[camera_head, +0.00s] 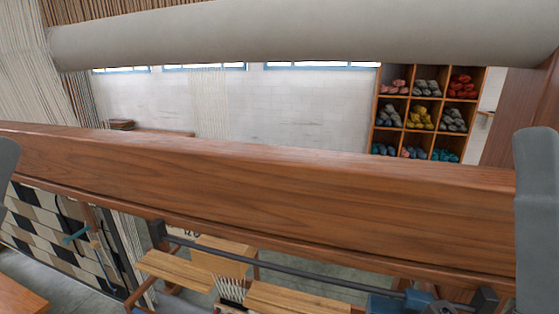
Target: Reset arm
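Neither gripper shows in the head view. Only grey rounded parts, which look like my own arm links, come in at the left and right edges. Wool skeins lie in a wooden cubby shelf (408,97) against the far wall at the right. I see red skeins (462,88), yellow skeins (420,119), grey skeins (427,88), pink skeins (394,87) and teal skeins (445,155). The lowest visible row is partly hidden.
A thick wooden beam (260,195) crosses the whole view close in front. A pale roller (300,35) spans the top. Below the beam are a dark bar (270,262), a wooden seat-like piece (175,270) and a checkered woven cloth (45,225). White threads (25,60) hang at the left.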

